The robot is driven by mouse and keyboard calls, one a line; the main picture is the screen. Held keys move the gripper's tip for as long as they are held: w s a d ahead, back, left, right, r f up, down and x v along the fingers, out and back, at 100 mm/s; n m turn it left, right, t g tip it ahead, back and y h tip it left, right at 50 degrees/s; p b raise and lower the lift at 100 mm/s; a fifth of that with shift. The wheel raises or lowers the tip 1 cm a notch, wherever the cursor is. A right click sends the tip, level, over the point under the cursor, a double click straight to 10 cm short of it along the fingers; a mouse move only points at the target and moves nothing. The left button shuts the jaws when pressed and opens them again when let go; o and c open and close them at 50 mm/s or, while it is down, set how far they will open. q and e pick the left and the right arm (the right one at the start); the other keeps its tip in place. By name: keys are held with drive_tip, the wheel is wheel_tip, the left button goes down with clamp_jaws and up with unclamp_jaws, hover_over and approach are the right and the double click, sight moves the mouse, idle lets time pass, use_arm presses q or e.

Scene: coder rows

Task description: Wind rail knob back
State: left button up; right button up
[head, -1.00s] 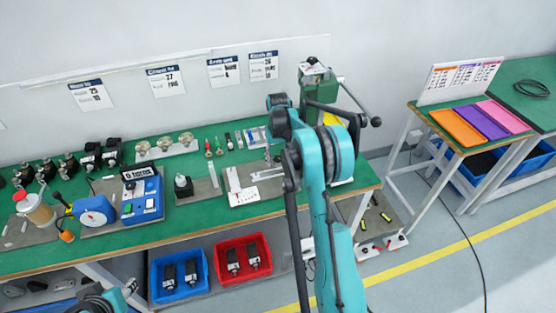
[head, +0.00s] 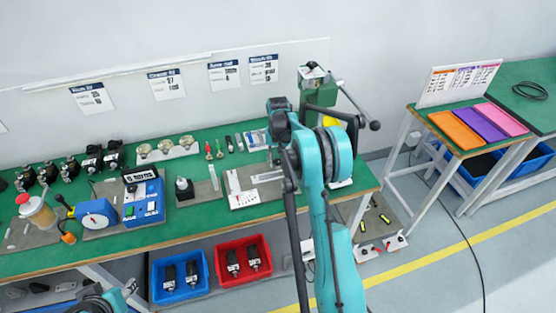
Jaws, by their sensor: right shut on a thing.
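My right arm rises through the middle of the view, and my right gripper (head: 275,158) points down at the bench near the far end of a pale metal rail (head: 266,175). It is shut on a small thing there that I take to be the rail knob. The knob itself is hidden by the gripper and arm. A white plate (head: 243,199) with an upright piece stands at the left of the rail. Of my left arm only a teal part shows at the bottom left edge; its gripper is not in view.
A green hand press (head: 318,90) with a long lever stands behind my right arm. A blue box with a display (head: 143,200), a dark pot (head: 184,188) and several small parts fill the bench to the left. Blue (head: 178,276) and red bins (head: 243,260) sit below.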

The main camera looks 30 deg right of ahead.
sight(278, 160)
drive_tip(key=o, duration=1.2)
drive_tip(key=shift+c, duration=0.2)
wheel_tip(278, 160, up, 12)
